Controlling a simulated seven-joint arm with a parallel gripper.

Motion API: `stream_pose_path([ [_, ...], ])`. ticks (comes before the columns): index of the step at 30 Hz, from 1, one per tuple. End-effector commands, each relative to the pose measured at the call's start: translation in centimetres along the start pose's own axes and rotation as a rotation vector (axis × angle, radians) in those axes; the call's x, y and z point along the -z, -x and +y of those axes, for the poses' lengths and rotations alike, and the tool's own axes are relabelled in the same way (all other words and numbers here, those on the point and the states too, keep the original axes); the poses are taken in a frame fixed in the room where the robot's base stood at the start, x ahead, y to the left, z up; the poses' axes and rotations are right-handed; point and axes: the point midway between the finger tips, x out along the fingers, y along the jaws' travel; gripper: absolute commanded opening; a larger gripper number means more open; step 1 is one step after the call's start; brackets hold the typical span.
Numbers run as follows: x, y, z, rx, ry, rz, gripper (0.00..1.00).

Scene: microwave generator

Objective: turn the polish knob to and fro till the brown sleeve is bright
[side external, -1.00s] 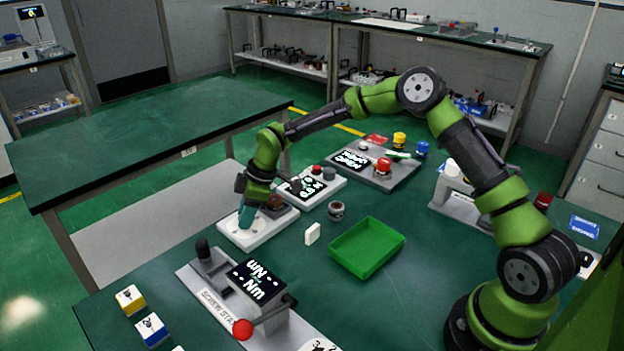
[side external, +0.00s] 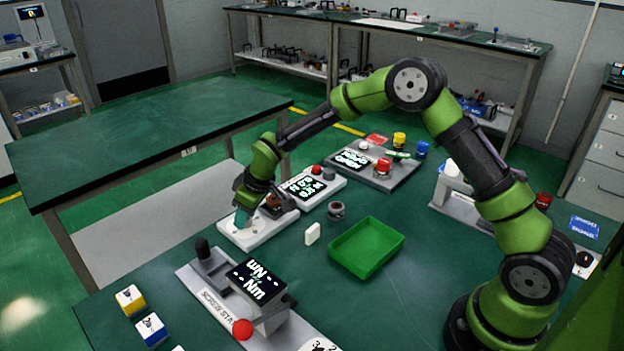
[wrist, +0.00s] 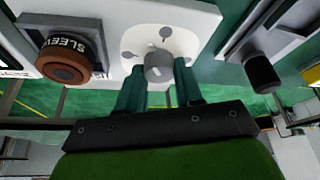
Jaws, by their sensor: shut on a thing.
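The polish knob (wrist: 158,66) is a small grey round knob with a light mark, set on a white plate with dark symbols. My gripper (wrist: 158,84) is shut on it, one teal finger on each side. In the side external view my gripper (side external: 243,219) points down at the white polish unit (side external: 252,239) and hides the knob. The brown sleeve (wrist: 65,64) sits in a dark holder marked "SLEEVE", left of the knob in the wrist view. Its face looks dull reddish brown. In the side view the sleeve (side external: 274,205) is small and partly hidden.
A lit display unit (side external: 305,188) stands behind the polish unit. The screw station (side external: 215,275) is in front, with a dark upright handle (wrist: 262,72). A green tray (side external: 366,248), a small white block (side external: 313,234) and a small round part (side external: 336,211) lie to the right.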

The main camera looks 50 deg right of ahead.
Motion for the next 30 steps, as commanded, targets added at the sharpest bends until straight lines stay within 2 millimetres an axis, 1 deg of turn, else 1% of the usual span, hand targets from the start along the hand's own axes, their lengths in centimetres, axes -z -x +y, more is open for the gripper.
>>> stream_pose_path([
  [6, 0.14, 0.12, -0.27, -0.078, -0.181, 0.002, 0.05],
  [15, 0.12, 0.08, -0.31, -0.163, -0.392, 0.0, 0.05],
  [21, 0.13, 0.08, -0.3, -0.198, -0.48, 0.0, 0.05],
  [30, 0.11, 0.05, -0.22, -0.22, -0.533, 0.0, 0.05],
])
